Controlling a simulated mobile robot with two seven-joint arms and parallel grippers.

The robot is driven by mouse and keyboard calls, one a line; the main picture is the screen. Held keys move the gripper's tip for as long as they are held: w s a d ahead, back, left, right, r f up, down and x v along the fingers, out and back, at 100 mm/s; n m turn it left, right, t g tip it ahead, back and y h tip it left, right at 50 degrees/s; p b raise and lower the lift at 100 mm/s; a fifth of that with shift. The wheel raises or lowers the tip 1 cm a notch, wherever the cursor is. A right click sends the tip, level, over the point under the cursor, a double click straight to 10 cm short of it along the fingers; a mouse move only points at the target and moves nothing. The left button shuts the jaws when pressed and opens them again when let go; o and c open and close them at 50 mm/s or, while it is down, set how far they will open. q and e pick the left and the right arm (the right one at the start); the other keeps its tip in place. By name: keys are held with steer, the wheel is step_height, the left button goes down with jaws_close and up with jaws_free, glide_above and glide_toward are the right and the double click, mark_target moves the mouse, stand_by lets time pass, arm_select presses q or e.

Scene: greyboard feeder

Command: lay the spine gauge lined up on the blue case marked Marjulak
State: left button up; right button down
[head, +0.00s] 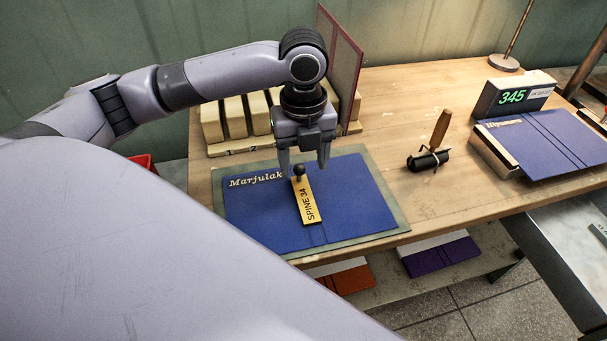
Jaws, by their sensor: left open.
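The blue case (355,205) marked Marjulak lies flat on a grey-green mat (392,217) on the wooden table. The spine gauge (307,206), a yellow bar marked SPINE 34 with a dark knob, lies on the case near its middle, just right of the lettering. Its lower end is close to the case's spine lines; its length looks roughly in line with them. My left gripper (304,170) is open above the case, its fingers on either side of the gauge's knob. I cannot tell whether they touch it. My right gripper is not in view.
Numbered wooden blocks (235,118) and an upright reddish board (340,70) stand behind the case. A roller with a wooden handle (432,150) lies to the right. A display reading 345 (512,97) stands behind another blue case (550,142). Coloured cases (440,253) lie below.

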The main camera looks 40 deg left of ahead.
arm_select(q)
steer(key=shift+r, duration=2.4)
